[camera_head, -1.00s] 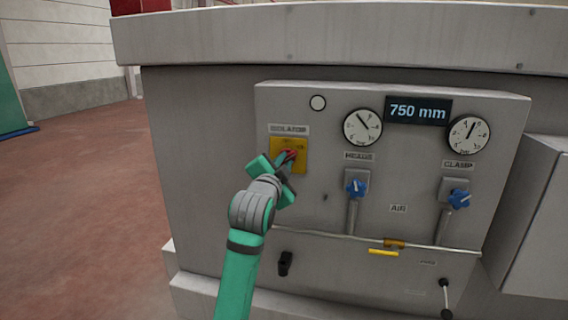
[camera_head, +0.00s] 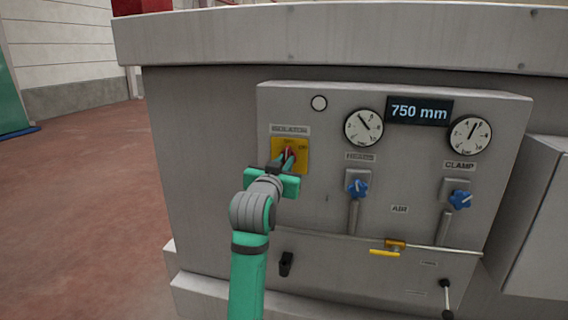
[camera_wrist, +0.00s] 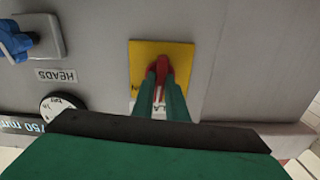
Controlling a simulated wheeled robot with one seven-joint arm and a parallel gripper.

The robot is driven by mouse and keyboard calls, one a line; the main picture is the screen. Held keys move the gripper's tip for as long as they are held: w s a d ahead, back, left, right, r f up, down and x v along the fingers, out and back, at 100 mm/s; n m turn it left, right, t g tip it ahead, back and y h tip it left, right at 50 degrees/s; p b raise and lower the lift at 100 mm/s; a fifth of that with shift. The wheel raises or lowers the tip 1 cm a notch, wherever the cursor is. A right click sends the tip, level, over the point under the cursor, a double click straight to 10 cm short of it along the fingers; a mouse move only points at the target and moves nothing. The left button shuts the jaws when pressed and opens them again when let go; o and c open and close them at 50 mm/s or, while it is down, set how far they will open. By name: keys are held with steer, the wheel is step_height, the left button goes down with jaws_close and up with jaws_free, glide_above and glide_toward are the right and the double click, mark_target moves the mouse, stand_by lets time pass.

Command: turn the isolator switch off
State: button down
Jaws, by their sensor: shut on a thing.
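The isolator switch is a red handle (camera_head: 289,152) on a yellow plate (camera_head: 302,166) at the upper left of the grey panel, under an "ISOLATOR" label. In the wrist view the red handle (camera_wrist: 160,70) sits between the green fingers in front of the yellow plate (camera_wrist: 181,54). My gripper (camera_head: 285,160) is shut on the red handle; it also shows in the wrist view (camera_wrist: 161,84). The handle looks roughly upright in the head view. The fingers hide part of the handle and of the plate's lettering.
Right of the switch are a blue HEADS knob (camera_head: 357,187), a blue CLAMP knob (camera_head: 460,199), two dials and a 750 mm display (camera_head: 419,110). A yellow-handled lever (camera_head: 385,252) and a black knob (camera_head: 286,263) sit lower. The floor at left is clear.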

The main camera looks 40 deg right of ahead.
steer(key=shift+f+n, duration=0.15)
steer(key=shift+n, duration=0.45)
steer(key=shift+d, duration=0.1)
steer(key=c, duration=1.8)
jaws_free()
steer(key=shift+o, duration=0.2)
steer(key=v, duration=1.1)
